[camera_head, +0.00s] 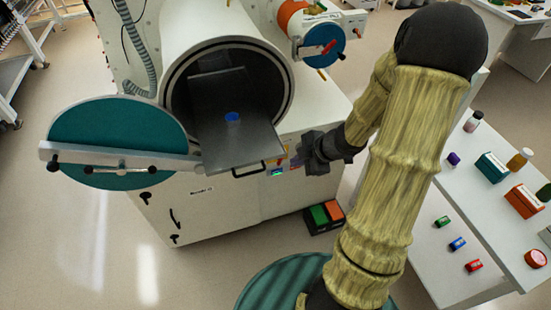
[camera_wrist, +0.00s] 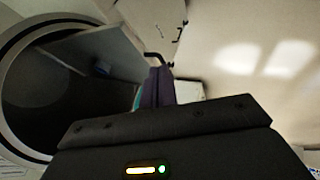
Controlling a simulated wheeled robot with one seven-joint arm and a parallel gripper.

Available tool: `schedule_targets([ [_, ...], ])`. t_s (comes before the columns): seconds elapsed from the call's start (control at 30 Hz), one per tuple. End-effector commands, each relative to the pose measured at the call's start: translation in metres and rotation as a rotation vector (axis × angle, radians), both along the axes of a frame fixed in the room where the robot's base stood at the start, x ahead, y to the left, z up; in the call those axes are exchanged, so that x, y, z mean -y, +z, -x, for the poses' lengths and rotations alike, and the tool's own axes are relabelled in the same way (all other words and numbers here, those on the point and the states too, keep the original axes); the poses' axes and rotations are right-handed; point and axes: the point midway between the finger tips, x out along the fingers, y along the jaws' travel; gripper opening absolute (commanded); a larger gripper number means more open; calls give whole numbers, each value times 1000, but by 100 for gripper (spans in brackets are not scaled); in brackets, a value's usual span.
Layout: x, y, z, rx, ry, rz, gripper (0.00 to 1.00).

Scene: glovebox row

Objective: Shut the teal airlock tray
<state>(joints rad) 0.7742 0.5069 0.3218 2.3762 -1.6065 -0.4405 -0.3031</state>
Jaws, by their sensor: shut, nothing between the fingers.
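The airlock tray (camera_head: 226,125) is a dark flat plate that sticks out of the round airlock opening (camera_head: 178,85), with a black handle (camera_head: 249,171) at its front edge. A blue round thing (camera_head: 232,117) lies on it. The teal round door (camera_head: 118,140) stands swung open at the left. My gripper (camera_head: 293,164) is just right of the tray's front edge, near the handle. In the wrist view the tray (camera_wrist: 110,50) and its handle (camera_wrist: 153,57) show beyond my shut, empty fingers (camera_wrist: 157,75). I cannot tell whether they touch the handle.
A smaller port with a blue door (camera_head: 318,44) is at the upper right of the cabinet. A green and orange pedal box (camera_head: 324,216) lies on the floor. White tables (camera_head: 480,215) with bottles and boxes stand at the right. Floor at the left front is clear.

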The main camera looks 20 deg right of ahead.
Motion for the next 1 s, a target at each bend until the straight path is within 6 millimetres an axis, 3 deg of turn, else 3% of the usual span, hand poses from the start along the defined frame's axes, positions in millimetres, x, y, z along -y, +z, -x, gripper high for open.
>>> schedule_targets([
  [0.27,-4,-11,-5,0,0,1,0],
  [0.83,-38,-84,-47,-2,0,0,0],
  [1.0,-38,-77,-70,-2,-3,0,0],
])
